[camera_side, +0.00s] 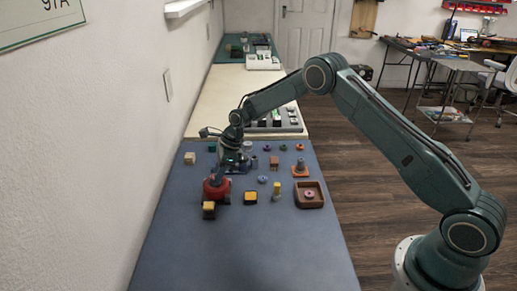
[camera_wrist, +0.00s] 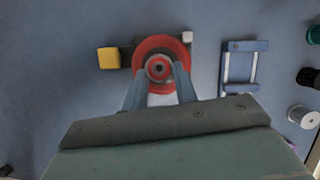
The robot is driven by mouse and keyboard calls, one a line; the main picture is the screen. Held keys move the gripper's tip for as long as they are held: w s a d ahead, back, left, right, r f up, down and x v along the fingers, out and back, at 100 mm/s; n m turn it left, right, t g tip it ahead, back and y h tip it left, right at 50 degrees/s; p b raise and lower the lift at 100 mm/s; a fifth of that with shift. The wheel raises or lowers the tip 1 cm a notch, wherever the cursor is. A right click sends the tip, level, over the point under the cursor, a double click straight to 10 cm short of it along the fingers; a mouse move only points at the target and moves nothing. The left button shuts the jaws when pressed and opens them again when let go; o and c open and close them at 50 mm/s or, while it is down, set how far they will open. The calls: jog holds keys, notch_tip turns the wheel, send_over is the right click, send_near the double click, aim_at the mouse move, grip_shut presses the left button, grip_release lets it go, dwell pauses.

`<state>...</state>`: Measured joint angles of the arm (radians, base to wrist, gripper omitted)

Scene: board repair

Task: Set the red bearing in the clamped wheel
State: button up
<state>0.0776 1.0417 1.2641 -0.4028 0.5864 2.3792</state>
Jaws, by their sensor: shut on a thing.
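The wheel (camera_side: 217,191) is red and upright in the side view, with a yellow-ended clamp part (camera_side: 209,210) at its near side. In the wrist view the wheel (camera_wrist: 160,40) shows as a red ring around a grey middle, with the yellow block (camera_wrist: 109,58) to its left. My gripper (camera_wrist: 158,72) is shut on the small red bearing (camera_wrist: 158,61), which has a dark centre and lines up closely with the middle of the wheel. I cannot tell whether the bearing is above the wheel or inside it. In the side view my gripper (camera_side: 220,176) hides the bearing.
A blue frame (camera_wrist: 257,66) lies right of the wheel. A yellow block (camera_side: 250,197), a yellow-topped peg (camera_side: 277,189), an orange-based part (camera_side: 300,170) and a brown tray (camera_side: 318,201) holding a pink ring stand to the right. The near mat is clear.

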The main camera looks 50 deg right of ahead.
jog(key=shift+f, duration=0.5)
dwell(0.3)
jog(key=o, duration=0.7)
jog(key=shift+r, duration=0.15)
jog(key=v, duration=1)
jog(key=shift+d+r, duration=0.15)
jog(key=shift+r, duration=0.15)
dwell(0.5)
jog(key=shift+s, duration=0.1)
